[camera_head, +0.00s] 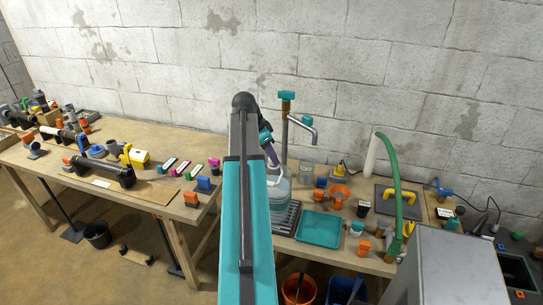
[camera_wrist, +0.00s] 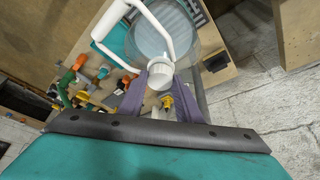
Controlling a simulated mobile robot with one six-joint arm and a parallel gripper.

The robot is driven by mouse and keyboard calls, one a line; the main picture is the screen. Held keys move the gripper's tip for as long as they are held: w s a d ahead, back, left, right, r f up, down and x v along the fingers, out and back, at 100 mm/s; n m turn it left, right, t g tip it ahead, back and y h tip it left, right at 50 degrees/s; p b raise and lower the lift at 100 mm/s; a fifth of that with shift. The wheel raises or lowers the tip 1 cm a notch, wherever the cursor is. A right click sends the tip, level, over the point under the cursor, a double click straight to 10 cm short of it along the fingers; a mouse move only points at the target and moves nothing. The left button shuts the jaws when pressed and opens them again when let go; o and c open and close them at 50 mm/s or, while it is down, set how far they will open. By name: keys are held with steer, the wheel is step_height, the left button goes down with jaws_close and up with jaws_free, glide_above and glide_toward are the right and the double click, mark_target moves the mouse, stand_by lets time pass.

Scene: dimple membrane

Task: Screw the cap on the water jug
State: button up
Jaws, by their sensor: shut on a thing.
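The water jug (camera_head: 279,197) is a clear, bluish container standing upright on a dark slatted grate below the tap. It also shows in the wrist view (camera_wrist: 168,30), seen from above, with a white loop handle on its left. My gripper (camera_head: 271,160) is above the jug, and its purple fingers show in the wrist view (camera_wrist: 160,82). They are shut on a small white round cap (camera_wrist: 160,77) near the jug's top. Whether the cap touches or sits on the jug's neck cannot be told. My arm hides part of the jug in the head view.
A grey tap (camera_head: 302,124) with a teal top rises close behind the jug. A teal tray (camera_head: 319,229) lies to its right, with orange fittings and a green hose (camera_head: 396,190) further right. The left table (camera_head: 150,140) holds several pipe parts.

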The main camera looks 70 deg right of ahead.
steer(key=shift+w+d+m+g+y, duration=0.1)
steer(key=shift+m+g+y, duration=0.05)
steer(key=shift+m, duration=0.45)
steer(key=shift+w+d+m+g+y, duration=0.1)
steer(key=shift+m+g+y, duration=0.05)
steer(key=shift+m, duration=0.45)
steer(key=shift+m+y, duration=0.4)
steer(key=shift+m, duration=0.6)
steer(key=shift+d+m+g+y+b, duration=0.25)
steer(key=shift+m+y+b, duration=0.2)
steer(key=shift+m, duration=0.75)
steer(key=shift+a+m+y, duration=0.1)
steer(key=shift+m+y, duration=0.35)
steer(key=shift+m, duration=0.65)
steer(key=shift+d+m+y+b, duration=0.2)
steer(key=shift+m+y+b, duration=0.1)
steer(key=shift+m, duration=0.6)
steer(key=shift+m+y, duration=0.6)
steer(key=shift+m, duration=0.8)
